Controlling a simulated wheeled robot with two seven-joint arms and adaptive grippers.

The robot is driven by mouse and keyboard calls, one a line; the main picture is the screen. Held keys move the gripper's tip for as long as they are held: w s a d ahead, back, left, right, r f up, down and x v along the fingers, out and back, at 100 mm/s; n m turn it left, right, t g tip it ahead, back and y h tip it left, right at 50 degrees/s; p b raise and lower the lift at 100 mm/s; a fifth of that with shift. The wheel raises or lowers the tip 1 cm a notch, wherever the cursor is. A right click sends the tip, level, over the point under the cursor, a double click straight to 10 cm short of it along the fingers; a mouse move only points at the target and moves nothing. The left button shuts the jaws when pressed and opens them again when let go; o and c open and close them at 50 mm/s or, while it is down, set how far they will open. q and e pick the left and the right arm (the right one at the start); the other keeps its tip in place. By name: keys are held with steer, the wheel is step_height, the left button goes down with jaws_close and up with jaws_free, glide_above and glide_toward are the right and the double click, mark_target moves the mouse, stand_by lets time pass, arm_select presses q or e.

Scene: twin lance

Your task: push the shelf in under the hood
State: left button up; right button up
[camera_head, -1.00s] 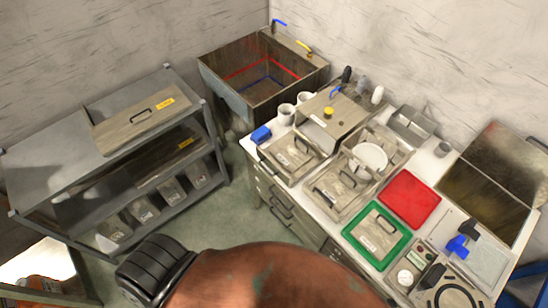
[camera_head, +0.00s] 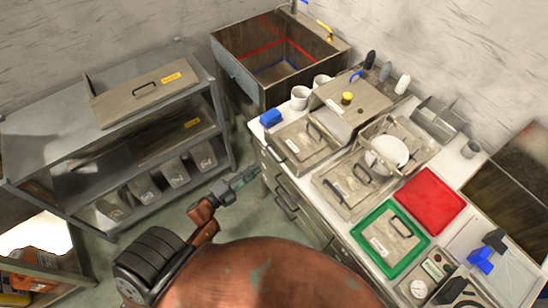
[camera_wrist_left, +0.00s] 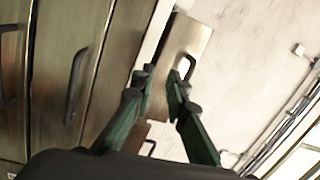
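The likely hood is a sloped metal cover (camera_head: 362,91) with a yellow knob, at the back left of the counter in the head view. A pale flat plate (camera_head: 339,129) shows at its front lower edge. It may be the shelf, but I cannot tell how far it sticks out. My left gripper (camera_head: 245,179) is low, beside the counter's left end, apart from the hood. In the left wrist view its green fingers (camera_wrist_left: 156,88) are apart, with nothing held between them. A metal panel with a dark looped handle (camera_wrist_left: 187,66) lies beyond the fingertips. My right gripper is not in view.
Drawer fronts with bar handles (camera_head: 287,191) face the gripper. Lidded metal pans (camera_head: 305,144), a red tray (camera_head: 431,199) and a green tray (camera_head: 390,239) cover the counter. White cups (camera_head: 300,97) stand left of the hood. A grey rack (camera_head: 100,155) stands left; floor lies between.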

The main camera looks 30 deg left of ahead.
mark_target(272, 154)
arm_select(q)
steer(key=w+d+r, duration=0.1)
steer(key=w+r, duration=0.1)
steer(key=w+d+r+m+h, duration=0.1)
steer(key=w+d+r, duration=0.1)
steer(key=w+d+r+m, duration=0.1)
steer(key=w+r, duration=0.1)
steer(key=shift+w+d+t+h, duration=0.25)
steer(key=shift+w+t+h, duration=0.05)
steer(key=shift+w, duration=0.05)
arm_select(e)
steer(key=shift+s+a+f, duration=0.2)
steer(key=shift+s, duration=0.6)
arm_select(q)
jaws_close()
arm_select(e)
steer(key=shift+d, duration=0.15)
